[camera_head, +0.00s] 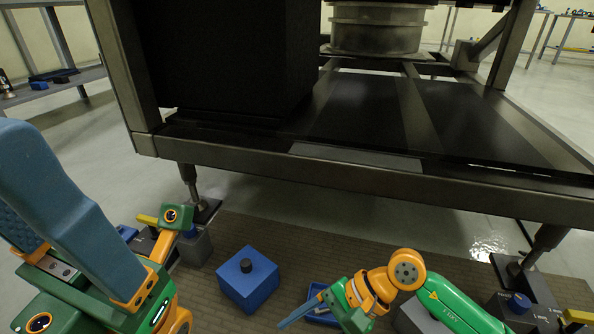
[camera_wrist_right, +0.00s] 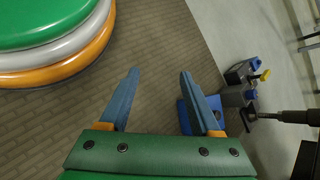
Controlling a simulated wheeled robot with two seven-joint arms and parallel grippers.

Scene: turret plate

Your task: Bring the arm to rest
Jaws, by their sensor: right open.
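My right gripper (camera_head: 300,312) is low at the bottom middle of the head view, with its blue fingers pointing left. Part of a blue object (camera_wrist_right: 183,115) shows behind the right-hand finger. My left gripper (camera_head: 65,200) is large and close at the left edge of the head view, its blue finger pointing up. Its other finger and the gap are not clear.
A heavy dark metal frame (camera_head: 400,178) stands over the far edge, on feet. Grey blocks (camera_head: 197,249) with coloured knobs sit near the feet.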

